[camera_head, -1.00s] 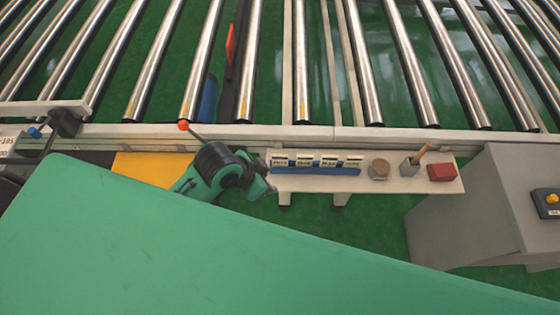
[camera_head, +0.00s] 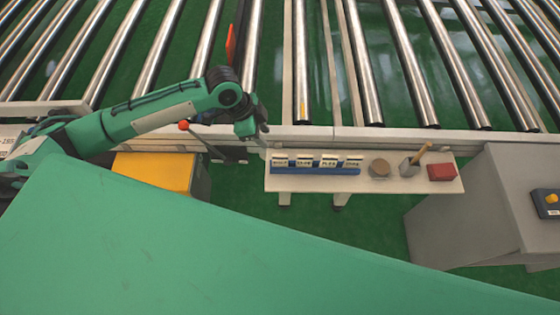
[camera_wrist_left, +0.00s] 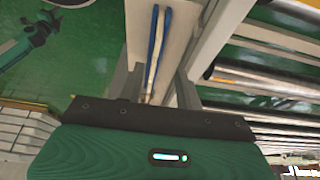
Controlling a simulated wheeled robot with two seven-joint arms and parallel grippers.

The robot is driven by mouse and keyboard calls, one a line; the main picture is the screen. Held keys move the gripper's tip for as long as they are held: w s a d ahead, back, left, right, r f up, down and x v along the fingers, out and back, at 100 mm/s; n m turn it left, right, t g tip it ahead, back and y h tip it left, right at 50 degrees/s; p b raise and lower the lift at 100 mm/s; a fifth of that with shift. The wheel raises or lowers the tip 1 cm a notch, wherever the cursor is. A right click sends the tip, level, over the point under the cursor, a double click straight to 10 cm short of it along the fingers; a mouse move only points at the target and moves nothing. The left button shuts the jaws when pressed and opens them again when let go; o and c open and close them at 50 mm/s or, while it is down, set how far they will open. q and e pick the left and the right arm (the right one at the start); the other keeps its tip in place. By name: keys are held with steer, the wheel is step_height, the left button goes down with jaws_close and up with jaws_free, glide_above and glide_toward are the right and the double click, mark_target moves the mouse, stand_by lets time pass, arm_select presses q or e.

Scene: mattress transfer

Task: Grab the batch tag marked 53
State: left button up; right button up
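Several white batch tags (camera_head: 317,161) stand in a row in a blue rack (camera_head: 340,171) on the pale shelf. Their dark print is too small to read surely, so I cannot tell which is marked 53. My left gripper (camera_head: 257,132) points down near the shelf's left end, just left of the tags. In the left wrist view, my left gripper (camera_wrist_left: 158,85) has its fingers apart with nothing held between them. The blue rack (camera_wrist_left: 158,40) runs away beyond the fingers. A green arm part, likely my right arm, shows at upper left there; its gripper is unclear.
The shelf (camera_head: 410,184) also holds a round brown object (camera_head: 379,169), a grey cup with a wooden stick (camera_head: 410,167) and a red block (camera_head: 441,172). A roller conveyor (camera_head: 370,80) lies behind. A grey console (camera_head: 480,215) stands right, a yellow box (camera_head: 160,172) left.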

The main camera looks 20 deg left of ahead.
mark_target(279, 155)
arm_select(q)
steer(key=x, duration=0.7)
steer(key=shift+p, duration=0.4)
steer(key=shift+d+f, duration=0.3)
steer(key=shift+f, duration=0.2)
steer(key=p+x, duration=0.1)
steer(key=x, duration=0.2)
steer(key=shift+s+d+f, duration=0.1)
steer(key=shift+f, duration=0.25)
steer(key=shift+d+f+p, duration=0.15)
steer(key=shift+f+p, duration=0.15)
steer(key=shift+f, duration=0.15)
jaws_close()
